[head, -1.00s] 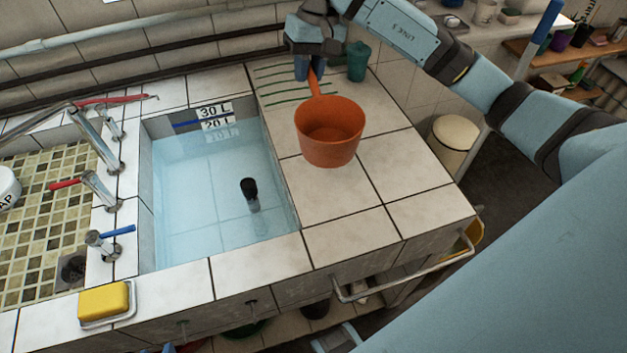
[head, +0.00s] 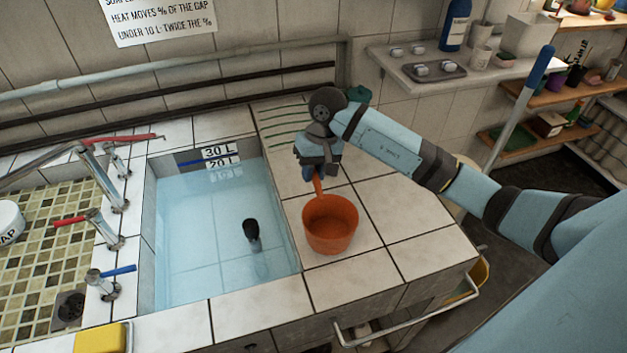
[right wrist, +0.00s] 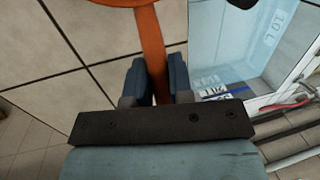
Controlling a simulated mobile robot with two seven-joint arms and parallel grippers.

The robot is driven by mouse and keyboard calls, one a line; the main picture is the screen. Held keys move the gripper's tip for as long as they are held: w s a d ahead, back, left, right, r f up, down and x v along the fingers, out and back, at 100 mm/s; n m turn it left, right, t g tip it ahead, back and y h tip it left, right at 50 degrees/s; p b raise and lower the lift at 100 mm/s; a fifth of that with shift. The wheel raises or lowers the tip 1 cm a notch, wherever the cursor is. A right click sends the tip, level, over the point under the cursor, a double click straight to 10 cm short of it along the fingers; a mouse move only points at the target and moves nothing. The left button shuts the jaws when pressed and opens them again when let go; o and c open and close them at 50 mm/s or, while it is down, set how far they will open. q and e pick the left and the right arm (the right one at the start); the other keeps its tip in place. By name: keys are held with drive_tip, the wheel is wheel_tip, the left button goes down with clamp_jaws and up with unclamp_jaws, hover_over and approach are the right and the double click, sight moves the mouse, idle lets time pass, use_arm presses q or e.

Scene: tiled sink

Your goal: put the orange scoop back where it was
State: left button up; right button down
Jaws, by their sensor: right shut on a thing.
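The orange scoop (head: 330,232) is over the tiled counter just right of the water basin, its bowl upright and opening upward. I cannot tell whether its base touches the tiles. My right gripper (head: 317,178) is shut on the scoop's handle on the far side of the bowl. In the right wrist view the orange handle (right wrist: 150,45) runs between the two blue fingers, and the bowl is mostly cut off at the top edge. My left gripper is not in view.
The water-filled basin (head: 200,240) lies to the left, with a dark upright object (head: 251,230) in it. A teal cup (head: 358,94) stands behind my right arm, partly hidden. Green lines (head: 285,125) mark the counter's back. Bare tiles lie right of the scoop.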

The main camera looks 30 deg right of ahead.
sight(314, 182)
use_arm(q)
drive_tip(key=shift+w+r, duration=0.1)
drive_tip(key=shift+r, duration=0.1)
use_arm(e)
drive_tip(key=shift+d+x, duration=0.2)
drive_tip(key=shift+x, duration=0.65)
drive_tip(key=shift+d+x, duration=0.15)
drive_tip(key=shift+x, duration=0.65)
drive_tip(key=shift+f, duration=0.2)
drive_tip(key=shift+f, duration=0.15)
drive_tip(key=c, duration=1)
unclamp_jaws()
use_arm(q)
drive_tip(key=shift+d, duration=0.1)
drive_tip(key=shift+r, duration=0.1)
use_arm(e)
drive_tip(key=shift+r, duration=0.2)
